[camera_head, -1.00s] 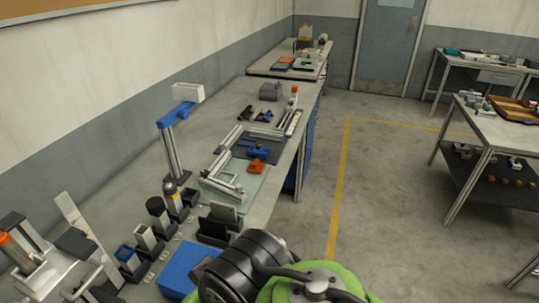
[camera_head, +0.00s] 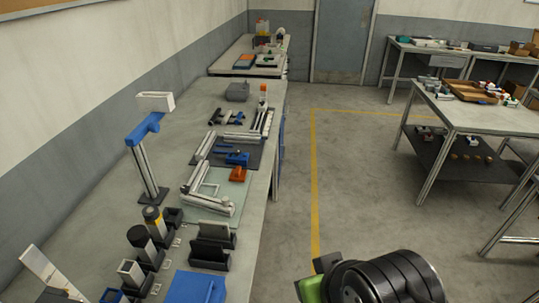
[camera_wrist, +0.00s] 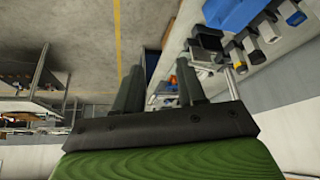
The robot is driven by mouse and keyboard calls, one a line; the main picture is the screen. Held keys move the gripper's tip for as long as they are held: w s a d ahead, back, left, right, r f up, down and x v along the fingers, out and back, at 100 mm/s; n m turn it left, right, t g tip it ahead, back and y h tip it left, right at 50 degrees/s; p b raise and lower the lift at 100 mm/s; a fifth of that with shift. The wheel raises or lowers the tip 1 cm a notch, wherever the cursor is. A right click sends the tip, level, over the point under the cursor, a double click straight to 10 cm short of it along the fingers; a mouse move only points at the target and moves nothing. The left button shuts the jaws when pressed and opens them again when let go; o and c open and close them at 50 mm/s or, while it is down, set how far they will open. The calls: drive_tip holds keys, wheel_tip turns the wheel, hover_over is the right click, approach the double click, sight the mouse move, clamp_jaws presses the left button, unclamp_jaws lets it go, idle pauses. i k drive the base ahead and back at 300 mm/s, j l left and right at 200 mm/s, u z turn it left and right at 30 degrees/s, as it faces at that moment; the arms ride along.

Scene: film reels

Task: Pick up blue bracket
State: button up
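A small blue part that looks like the bracket (camera_head: 237,158) lies on a dark mat (camera_head: 215,152) on the long left workbench, just behind an orange part (camera_head: 238,174). It is small and its shape is hard to make out. My gripper (camera_wrist: 160,78) shows in the wrist view with its two dark fingers apart and nothing between them. It is away from the blue part. In the head view only my arm shows at the bottom right, over the floor; the fingertips are not visible there.
A post with a blue arm (camera_head: 145,130) stands on the bench's left side. Dark holders (camera_head: 210,250) and a blue box (camera_head: 195,287) sit near the front. Aluminium profiles (camera_head: 205,200) surround the parts. Floor right of the bench is clear up to other tables (camera_head: 480,117).

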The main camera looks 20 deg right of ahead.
sight(241, 160)
drive_tip(key=i+l+u, duration=0.15)
drive_tip(key=u, duration=0.2)
drive_tip(key=i+l+u, duration=0.75)
drive_tip(key=l+u, duration=0.2)
drive_tip(key=i+l+u, duration=0.15)
drive_tip(key=l+u, duration=0.55)
drive_tip(key=i+l+u, duration=0.1)
drive_tip(key=l+u, duration=0.55)
drive_tip(key=l, duration=0.15)
